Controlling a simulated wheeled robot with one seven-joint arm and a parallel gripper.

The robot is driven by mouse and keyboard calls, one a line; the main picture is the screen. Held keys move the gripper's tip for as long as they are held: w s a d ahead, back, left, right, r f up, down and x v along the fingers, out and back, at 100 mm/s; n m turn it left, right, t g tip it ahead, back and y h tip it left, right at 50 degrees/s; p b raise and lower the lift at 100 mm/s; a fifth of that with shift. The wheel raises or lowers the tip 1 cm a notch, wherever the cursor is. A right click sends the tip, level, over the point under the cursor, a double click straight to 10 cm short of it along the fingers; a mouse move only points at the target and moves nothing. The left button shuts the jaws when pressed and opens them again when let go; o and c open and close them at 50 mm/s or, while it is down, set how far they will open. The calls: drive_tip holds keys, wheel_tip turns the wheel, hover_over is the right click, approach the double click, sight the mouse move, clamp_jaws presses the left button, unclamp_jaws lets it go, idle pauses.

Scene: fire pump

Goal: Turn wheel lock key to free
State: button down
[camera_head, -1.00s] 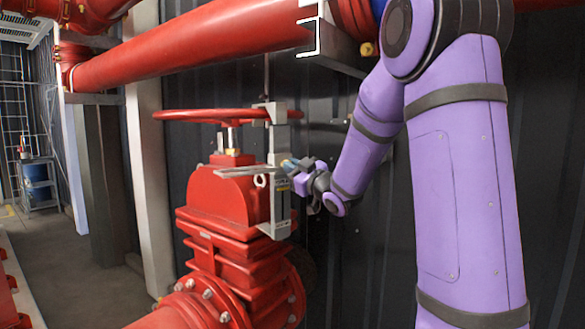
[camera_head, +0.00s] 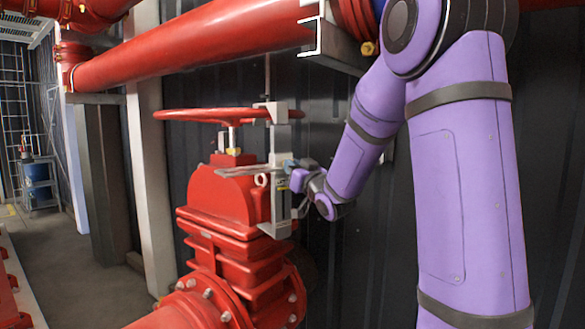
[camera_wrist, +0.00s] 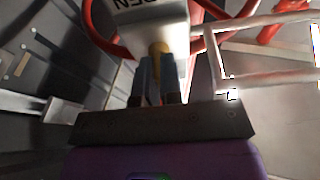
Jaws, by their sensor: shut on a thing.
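The red handwheel (camera_head: 205,115) sits on top of the red gate valve (camera_head: 225,197). A grey metal lock bracket (camera_head: 279,140) stands upright at the wheel's right side, with a part hooked at the rim. My gripper (camera_head: 288,165) is at the right face of the lock. In the wrist view, my gripper's two grey-blue fingers (camera_wrist: 157,75) are shut on a small brass-coloured key (camera_wrist: 160,48). The key meets the pale lock body (camera_wrist: 150,20), which carries dark lettering, partly cut off. The key's exact angle cannot be told.
A large red pipe (camera_head: 190,48) runs above the wheel, with a grey support bracket (camera_head: 335,60) at its right. A dark ribbed wall (camera_head: 350,270) stands behind. A cart (camera_head: 38,183) is far left, beyond open floor.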

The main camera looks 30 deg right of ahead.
drive_tip(key=shift+r, duration=0.3)
drive_tip(key=c, duration=1.3)
unclamp_jaws()
drive_tip(key=shift+w+a+f, duration=0.1)
drive_tip(key=shift+w+a, duration=0.05)
drive_tip(key=v, duration=1.1)
drive_tip(key=shift+w, duration=0.1)
drive_tip(key=s+a+f+g, duration=0.1)
drive_tip(key=s+a+g, duration=0.4)
drive_tip(key=s, duration=0.3)
drive_tip(key=s+a+f+g, duration=0.1)
drive_tip(key=s+a+g, duration=0.4)
drive_tip(key=s, duration=0.3)
drive_tip(key=s+a+f+g, duration=0.1)
drive_tip(key=s+a+g, duration=0.4)
drive_tip(key=s, duration=0.3)
drive_tip(key=shift+s+a+f+g+h, duration=0.25)
drive_tip(key=shift+f+g+h, duration=0.15)
drive_tip(key=shift+g, duration=0.3)
